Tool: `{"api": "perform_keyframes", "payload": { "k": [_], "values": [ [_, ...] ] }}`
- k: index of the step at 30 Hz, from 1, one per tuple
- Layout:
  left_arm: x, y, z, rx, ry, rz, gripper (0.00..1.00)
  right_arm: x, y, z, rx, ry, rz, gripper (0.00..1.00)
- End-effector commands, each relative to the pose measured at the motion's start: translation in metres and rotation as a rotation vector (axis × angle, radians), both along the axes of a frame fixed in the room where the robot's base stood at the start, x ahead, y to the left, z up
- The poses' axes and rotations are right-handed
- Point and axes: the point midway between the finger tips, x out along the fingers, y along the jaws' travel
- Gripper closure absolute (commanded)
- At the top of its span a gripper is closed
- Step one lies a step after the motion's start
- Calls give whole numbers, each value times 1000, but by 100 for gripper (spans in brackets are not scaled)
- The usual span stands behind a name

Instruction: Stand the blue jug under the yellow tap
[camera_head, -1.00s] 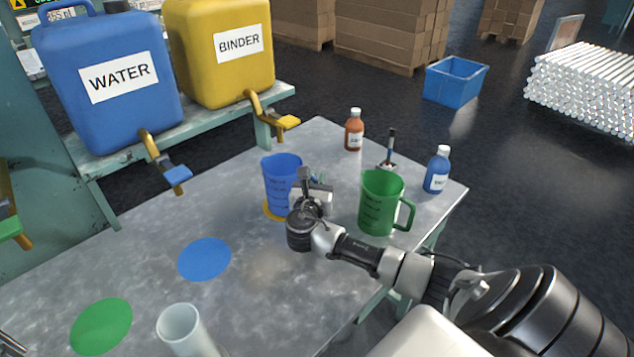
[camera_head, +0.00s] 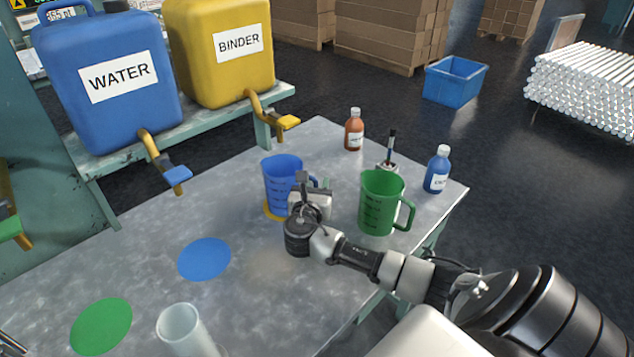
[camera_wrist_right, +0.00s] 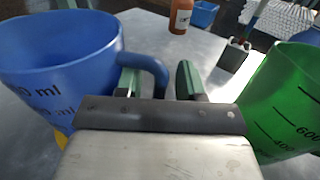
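The blue jug (camera_head: 281,178) stands upright on the table, over a yellow disc (camera_head: 272,213) that shows at its base. It fills the left of the right wrist view (camera_wrist_right: 60,65). The yellow tap (camera_head: 284,122) sticks out from the yellow BINDER container, behind the jug and above table height. My right gripper (camera_wrist_right: 158,82) is at the jug's handle (camera_wrist_right: 157,72), with one finger on each side of it. A gap shows between the handle and the right-hand finger, so the gripper looks open.
The green jug (camera_head: 379,205) stands close to the right of my right gripper. A brown bottle (camera_head: 354,132) and a blue bottle (camera_head: 437,172) stand farther back. A blue disc (camera_head: 204,259) and a green disc (camera_head: 101,326) lie on clear table; a pale cylinder (camera_head: 184,333) stands in front.

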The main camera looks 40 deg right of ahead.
Motion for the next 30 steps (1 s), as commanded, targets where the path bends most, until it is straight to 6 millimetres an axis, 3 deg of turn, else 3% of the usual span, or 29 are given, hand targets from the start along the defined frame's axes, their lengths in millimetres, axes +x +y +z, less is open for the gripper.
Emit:
{"api": "perform_keyframes", "payload": {
  "k": [9,15,30],
  "values": [
    [0,0,0,0,0,0,57,-43,55,-1,4,1,3,62],
    [0,0,-1,0,0,0,57,-61,78,-1,2,1,1,62],
    [0,0,-1,0,0,0,57,-67,85,0,0,0,-1,62]
  ]
}}
